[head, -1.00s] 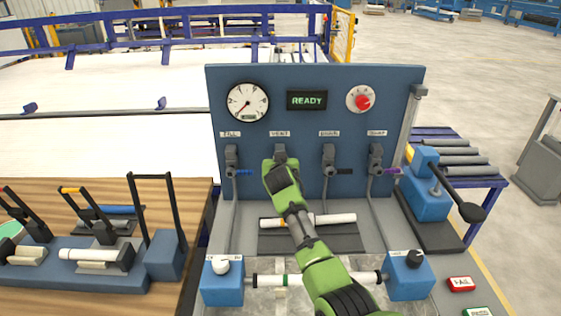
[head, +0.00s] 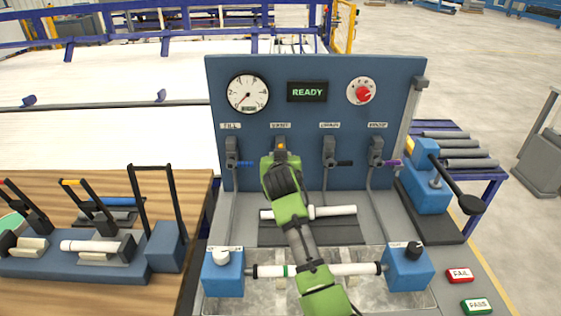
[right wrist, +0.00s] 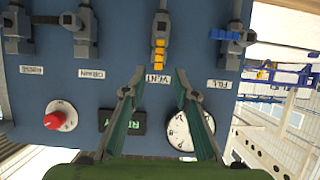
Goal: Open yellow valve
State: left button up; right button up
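The yellow valve handle (right wrist: 159,52) sits under the VENT label in the right wrist view, which is upside down. It runs in line with its grey valve body, unlike the blue handle (right wrist: 226,34), which sticks out sideways. In the head view only a bit of yellow (head: 281,147) shows above my right gripper (head: 281,160), which hides the rest of that valve. In the right wrist view my right gripper (right wrist: 157,84) is open and empty, its two fingers spread on either side of the VENT label, apart from the handle. My left gripper is not in view.
The blue panel (head: 300,180) also carries a black handle (head: 344,163), a purple handle (head: 390,163), a gauge (head: 248,94), a READY display (head: 307,91) and a red knob (head: 362,93). White pipes (head: 335,211) lie below. A lever (head: 455,190) stands at right.

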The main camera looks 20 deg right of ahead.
jog(key=shift+v, duration=2.15)
